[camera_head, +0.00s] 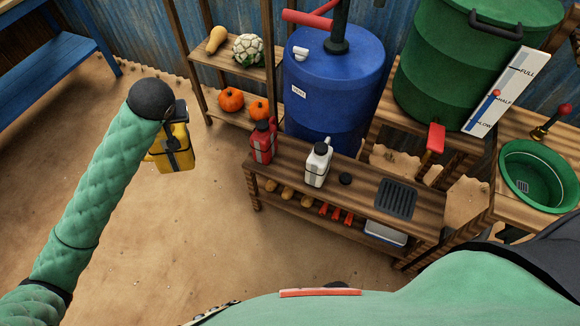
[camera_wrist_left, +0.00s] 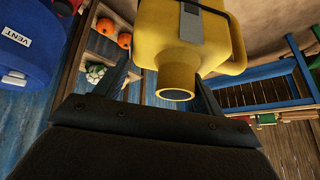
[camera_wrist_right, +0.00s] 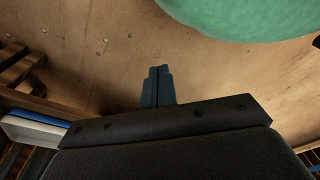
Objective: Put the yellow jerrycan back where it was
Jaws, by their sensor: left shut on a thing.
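The yellow jerrycan (camera_head: 180,157) hangs in the air left of the low wooden bench (camera_head: 360,188), over the sandy floor. My left gripper (camera_head: 178,128) is shut on it from above. In the left wrist view the jerrycan (camera_wrist_left: 215,30) sits between the fingers, its round spout pointing toward the camera with a dark opening. My left arm partly hides the jerrycan in the head view. My right gripper (camera_wrist_right: 157,85) has its fingers together with nothing seen between them; it is not seen in the head view.
A red jerrycan (camera_head: 263,145), a white jerrycan (camera_head: 317,165), a black round piece (camera_head: 345,179) and a dark grate (camera_head: 397,199) are on the bench. Behind stand a blue barrel (camera_head: 330,85) and a shelf with pumpkins (camera_head: 231,99). A blue table (camera_head: 50,60) is far left. Open floor lies between.

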